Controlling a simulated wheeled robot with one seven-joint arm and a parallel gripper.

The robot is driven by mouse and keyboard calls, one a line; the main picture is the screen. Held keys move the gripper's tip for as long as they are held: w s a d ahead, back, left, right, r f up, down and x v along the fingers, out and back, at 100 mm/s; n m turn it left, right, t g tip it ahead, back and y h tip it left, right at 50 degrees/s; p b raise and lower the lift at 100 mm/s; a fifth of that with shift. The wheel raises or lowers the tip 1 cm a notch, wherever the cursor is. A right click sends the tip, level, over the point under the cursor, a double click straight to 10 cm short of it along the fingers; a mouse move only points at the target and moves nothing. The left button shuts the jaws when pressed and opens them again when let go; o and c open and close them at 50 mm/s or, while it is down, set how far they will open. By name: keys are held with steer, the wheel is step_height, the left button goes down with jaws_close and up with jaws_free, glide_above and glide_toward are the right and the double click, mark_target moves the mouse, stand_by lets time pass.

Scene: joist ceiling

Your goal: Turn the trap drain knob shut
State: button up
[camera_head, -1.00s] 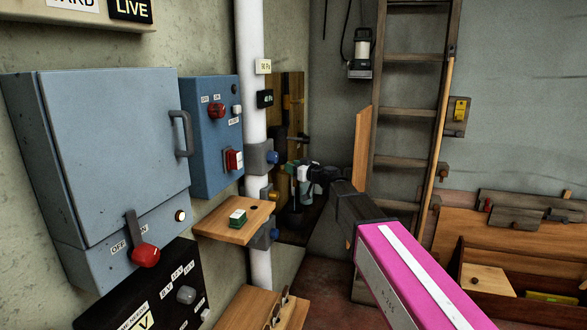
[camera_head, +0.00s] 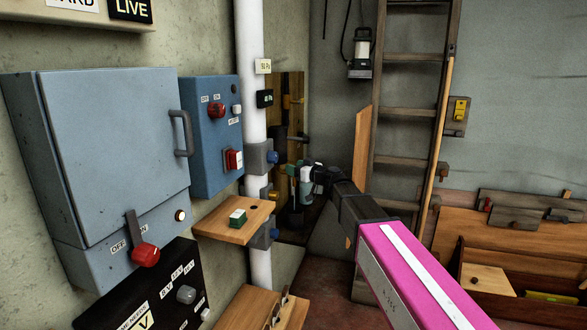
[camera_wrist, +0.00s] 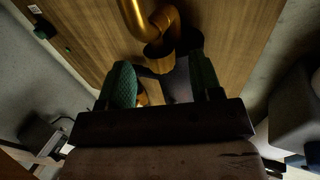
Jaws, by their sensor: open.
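A wooden board (camera_head: 289,92) stands behind the white pipe in the head view. In the wrist view the board fills the top, and a brass trap pipe (camera_wrist: 163,18) bends down it into a dark round fitting (camera_wrist: 158,54). My gripper (camera_wrist: 160,72) is open, with one green pad on each side of the space below that fitting. A small golden-tan part (camera_wrist: 150,92) shows between the pads; I cannot tell whether it is the drain knob. I see no contact. In the head view my gripper (camera_head: 296,178) is small and dark in front of the board's lower part.
A white pipe (camera_head: 255,130) with blue knobs stands just left of my gripper. Blue-grey cabinets (camera_head: 115,150) line the left wall. A ladder (camera_head: 405,108) stands at the right, beyond my arm.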

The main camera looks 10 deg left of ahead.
steer(key=v, duration=0.9)
steer(key=shift+d, duration=0.1)
steer(key=w+d+n+g+y, duration=0.1)
steer(key=w+n+g+y, duration=0.1)
steer(key=w+n+g, duration=0.5)
steer(key=shift+m+g, duration=0.4)
steer(key=shift+m, duration=0.5)
steer(key=a, duration=0.7)
steer(key=s+a, duration=0.1)
steer(key=a, duration=0.2)
steer(key=shift+a+f, duration=0.15)
steer(key=shift+a, duration=0.05)
steer(key=shift+s, duration=0.1)
steer(key=c, duration=0.9)
